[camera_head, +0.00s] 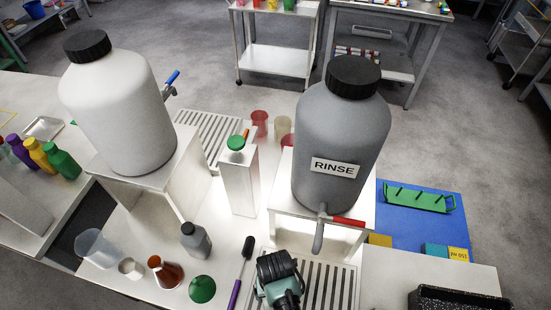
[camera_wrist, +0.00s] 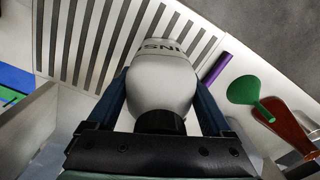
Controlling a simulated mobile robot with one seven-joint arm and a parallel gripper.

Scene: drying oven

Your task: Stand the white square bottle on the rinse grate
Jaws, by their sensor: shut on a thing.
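My gripper (camera_wrist: 162,78) is shut on a white bottle (camera_wrist: 163,85) with a black cap (camera_wrist: 160,122). The cap is close to my palm and the body points away from it between the fingers. Dark lettering shows at the bottle's far end. The slotted rinse grate (camera_wrist: 70,40) lies beyond it; I cannot tell whether the base touches it. In the head view my gripper (camera_head: 283,296) is at the bottom edge, over the grate (camera_head: 340,278) in front of the grey RINSE carboy (camera_head: 330,130). The held bottle is hidden there.
A brush (camera_head: 240,270), green funnel (camera_head: 202,289), amber flask (camera_head: 165,272) and small grey bottle (camera_head: 195,241) stand or lie left of my gripper. The carboy's tap (camera_head: 335,219) juts out just behind.

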